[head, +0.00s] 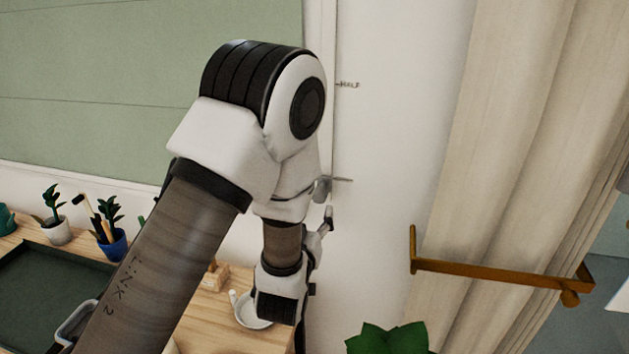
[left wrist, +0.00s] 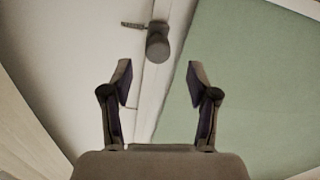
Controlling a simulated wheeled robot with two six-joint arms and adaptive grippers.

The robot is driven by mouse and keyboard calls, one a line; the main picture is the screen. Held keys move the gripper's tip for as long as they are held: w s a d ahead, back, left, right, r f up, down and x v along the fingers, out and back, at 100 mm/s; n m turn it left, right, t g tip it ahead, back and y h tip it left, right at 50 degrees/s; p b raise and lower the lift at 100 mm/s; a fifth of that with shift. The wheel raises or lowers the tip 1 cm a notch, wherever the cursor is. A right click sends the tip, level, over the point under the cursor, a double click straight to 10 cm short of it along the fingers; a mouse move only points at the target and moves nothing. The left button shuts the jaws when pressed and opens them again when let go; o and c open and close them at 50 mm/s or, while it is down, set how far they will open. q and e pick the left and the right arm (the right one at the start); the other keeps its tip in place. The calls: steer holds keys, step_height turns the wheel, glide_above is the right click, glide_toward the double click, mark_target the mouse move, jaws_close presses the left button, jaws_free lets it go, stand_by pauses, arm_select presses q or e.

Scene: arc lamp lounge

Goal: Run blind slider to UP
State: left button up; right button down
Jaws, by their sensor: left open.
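The blind slider's grey knob (head: 322,189) sits on a thin vertical track on the white wall, with a small pointer to its right. It stands below the HALF mark (head: 349,85); the UP mark is not seen. The knob also shows in the left wrist view (left wrist: 157,44), just beyond the fingertips and roughly centred between them. My left gripper (head: 324,224) is just below the knob in the head view, partly hidden by my arm. In the left wrist view the gripper (left wrist: 160,80) is open and empty, apart from the knob. The green blind (head: 140,90) hangs left of the track.
A wooden counter (head: 215,312) below holds a dark green tray (head: 50,285), potted plants (head: 57,230) and a white dish (head: 249,312). A brown bar (head: 490,277) stands before the beige curtain (head: 500,130) at right. The wall right of the track is clear.

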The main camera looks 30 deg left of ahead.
mark_target(318, 196)
arm_select(q)
steer(key=w, duration=0.1)
steer(key=w+r+p, duration=0.1)
steer(key=w+p, duration=0.1)
steer(key=w, duration=0.1)
steer(key=shift+a+r, duration=0.15)
steer(key=shift+a, duration=0.25)
steer(key=w, duration=0.1)
steer(key=w+a+p, duration=0.1)
steer(key=shift+w+f, duration=0.3)
steer(key=shift+f, duration=0.1)
steer(key=shift+w+a+f, duration=0.15)
steer(key=shift+w+a, duration=0.05)
steer(key=shift+w, duration=0.05)
steer(key=shift+s+d, duration=0.1)
steer(key=shift+d, duration=0.05)
steer(key=shift+s+d+r, duration=0.1)
steer(key=shift+r, duration=0.1)
steer(key=c, duration=0.5)
jaws_close()
steer(key=shift+r, duration=0.1)
